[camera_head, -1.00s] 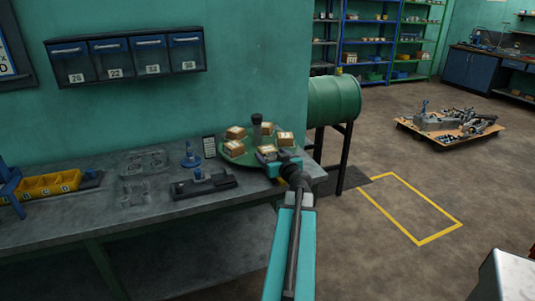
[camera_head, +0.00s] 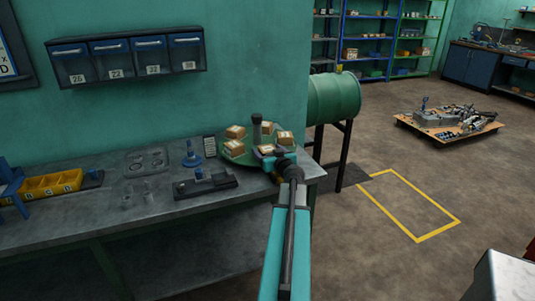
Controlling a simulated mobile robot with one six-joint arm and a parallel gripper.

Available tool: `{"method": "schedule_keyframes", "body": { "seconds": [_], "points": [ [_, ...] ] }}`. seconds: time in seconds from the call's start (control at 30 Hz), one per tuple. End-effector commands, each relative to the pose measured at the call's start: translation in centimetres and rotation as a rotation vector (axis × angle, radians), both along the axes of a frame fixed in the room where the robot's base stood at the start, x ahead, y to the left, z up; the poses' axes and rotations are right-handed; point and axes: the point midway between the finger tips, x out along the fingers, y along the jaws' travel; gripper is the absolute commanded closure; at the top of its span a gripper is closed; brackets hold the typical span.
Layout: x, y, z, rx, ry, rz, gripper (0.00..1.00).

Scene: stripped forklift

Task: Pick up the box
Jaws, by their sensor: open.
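My gripper is open at the tray's front edge. Its fingers are small and partly hidden by the wrist; I cannot tell whether they touch the front box.
A dark post (camera_head: 257,128) rises from the tray's middle. Left of the tray on the workbench (camera_head: 100,222) are a blue-handled tool (camera_head: 191,155), a dark fixture (camera_head: 205,186) and a yellow bin (camera_head: 52,184). A green drum (camera_head: 334,98) stands behind, to the right.

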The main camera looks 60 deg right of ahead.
Motion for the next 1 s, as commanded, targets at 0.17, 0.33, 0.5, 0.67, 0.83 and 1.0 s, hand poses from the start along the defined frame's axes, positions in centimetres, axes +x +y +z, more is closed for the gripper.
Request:
{"method": "schedule_keyframes", "body": {
  "seconds": [0.17,0.33,0.5,0.67,0.83,1.0],
  "points": [
    [0.02,0.00,0.02,0.000,0.000,0.000,0.27],
    [0.00,0.00,0.02,0.000,0.000,0.000,0.50],
    [0.01,-0.01,0.07,-0.001,-0.001,0.000,0.77],
    [0.00,0.00,0.07,-0.001,-0.001,0.000,0.77],
    [0.01,-0.01,0.20,-0.001,-0.001,0.000,0.77],
    [0.01,0.00,0.80,-0.002,-0.001,0.000,0.77]
  ]
}}
